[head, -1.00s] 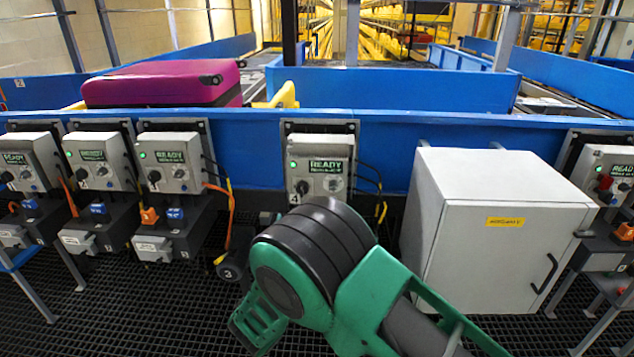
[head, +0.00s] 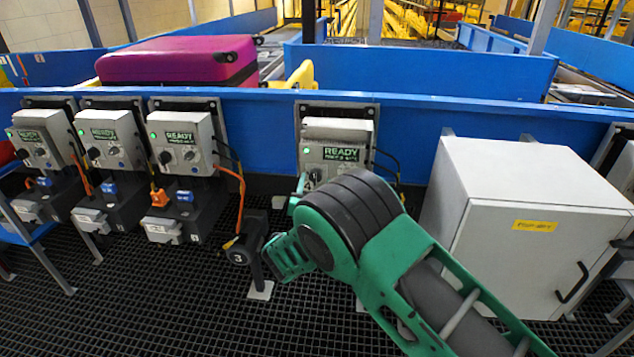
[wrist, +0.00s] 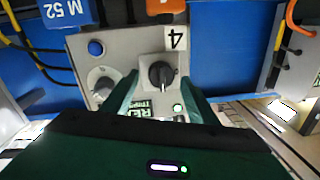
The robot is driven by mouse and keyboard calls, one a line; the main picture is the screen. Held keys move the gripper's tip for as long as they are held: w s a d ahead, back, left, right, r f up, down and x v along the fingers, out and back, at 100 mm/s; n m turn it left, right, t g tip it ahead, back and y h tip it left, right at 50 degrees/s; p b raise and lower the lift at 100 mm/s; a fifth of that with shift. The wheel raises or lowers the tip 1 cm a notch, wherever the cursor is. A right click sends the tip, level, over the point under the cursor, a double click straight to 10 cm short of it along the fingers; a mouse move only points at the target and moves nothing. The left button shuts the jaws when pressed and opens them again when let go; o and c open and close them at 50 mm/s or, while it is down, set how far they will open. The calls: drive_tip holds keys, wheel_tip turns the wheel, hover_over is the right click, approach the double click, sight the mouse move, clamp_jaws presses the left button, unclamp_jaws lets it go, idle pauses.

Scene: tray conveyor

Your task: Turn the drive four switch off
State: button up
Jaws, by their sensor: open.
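The drive four control box (head: 335,150) hangs on the blue conveyor side in the head view, with a green lamp lit and a READY display; my arm covers its lower part. In the wrist view it appears upside down, with a "4" label (wrist: 175,39). Its black rotary switch (wrist: 161,75) shows a pale mark pointing down in the picture, toward the display (wrist: 138,108). My gripper (wrist: 161,84) is open, with one green finger on each side of the switch. I cannot tell whether they touch it. In the head view my arm hides most of the gripper.
The same box carries a grey knob (wrist: 102,86) and a blue button (wrist: 95,47) beside the switch. Similar READY boxes (head: 183,142) stand to the left. A white cabinet (head: 535,225) stands close on the right.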

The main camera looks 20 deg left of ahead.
drive_tip(key=shift+x, duration=0.95)
drive_tip(key=shift+a, duration=0.1)
drive_tip(key=c, duration=1.1)
drive_tip(key=shift+o, duration=0.2)
